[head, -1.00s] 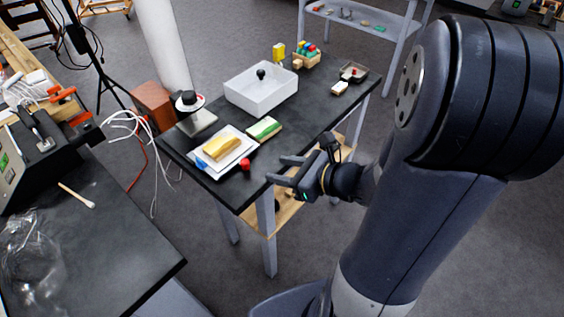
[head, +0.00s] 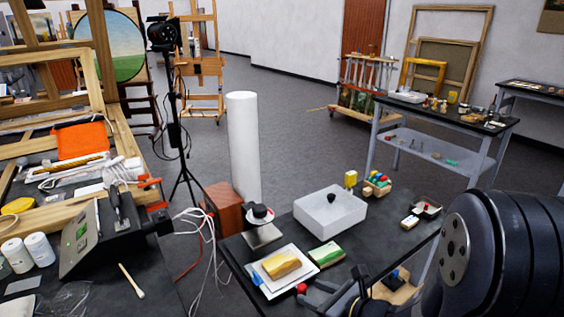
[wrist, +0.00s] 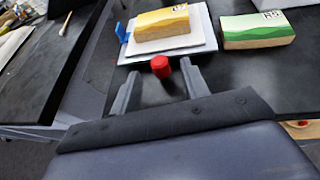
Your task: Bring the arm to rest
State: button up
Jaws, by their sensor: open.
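My gripper (wrist: 160,85) is open and empty in the wrist view, its two fingers spread at the front edge of the black table. In the head view my gripper (head: 325,295) is low in the picture, by the table's near edge, partly cut off and partly hidden by my arm.
A cluttered workbench (head: 150,290) stands left. Floor (head: 300,120) beyond is open.

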aim_at(305, 289)
jog(key=shift+x, duration=1.65)
